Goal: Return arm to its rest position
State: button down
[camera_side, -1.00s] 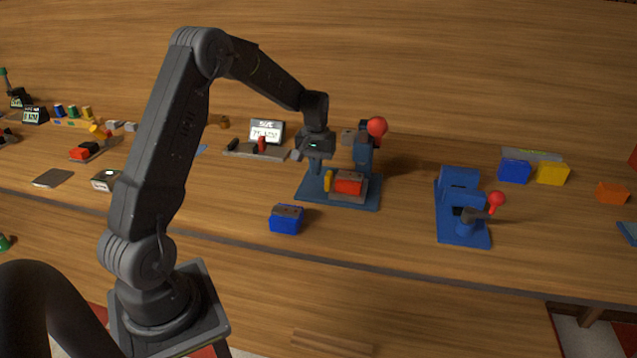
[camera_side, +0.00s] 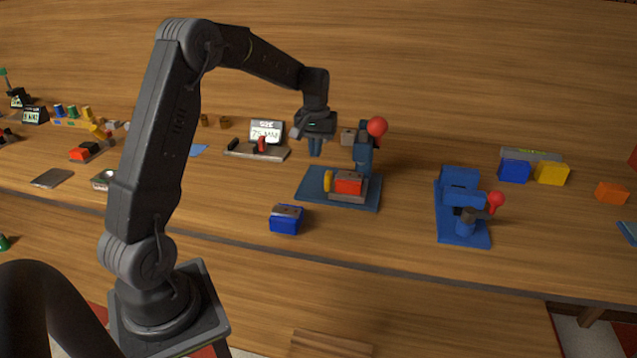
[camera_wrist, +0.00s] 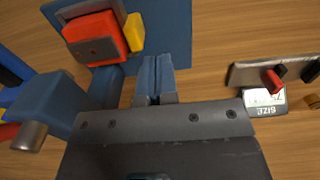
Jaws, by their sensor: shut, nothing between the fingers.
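My gripper (camera_side: 315,149) is shut and empty. In the side view it hangs above the back left part of a blue base plate (camera_side: 313,185). Its closed blue fingers also show in the wrist view (camera_wrist: 155,75). A red block (camera_side: 348,183) sits in a grey holder on the plate, with a yellow piece (camera_side: 328,180) at its left. A blue post with a red ball (camera_side: 377,126) stands at the plate's back right, to the right of my gripper. The red block (camera_wrist: 95,38) and yellow piece (camera_wrist: 135,33) also show in the wrist view.
A display on a grey stand (camera_side: 266,132) is left of my gripper. A blue block (camera_side: 286,219) lies in front of the plate. A second blue fixture with a red ball (camera_side: 496,199) stands to the right. Bare table lies between the two fixtures.

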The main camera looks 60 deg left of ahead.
jog(key=s+d+r+m+t, duration=0.1)
jog(key=s+d+r+m, duration=0.1)
jog(key=s+d+r, duration=0.4)
jog(key=s+d+r+m+t, duration=0.1)
jog(key=s+d+r+m, duration=0.1)
jog(key=d+r, duration=0.5)
jog(key=s+d+f+m+t, duration=0.2)
jog(key=s+d+m, duration=0.3)
jog(key=s+d, duration=0.7)
jog(key=s+t, duration=0.1)
jog(key=s, duration=0.2)
jog(key=shift+f+t, duration=0.15)
jog(key=shift+t, duration=0.15)
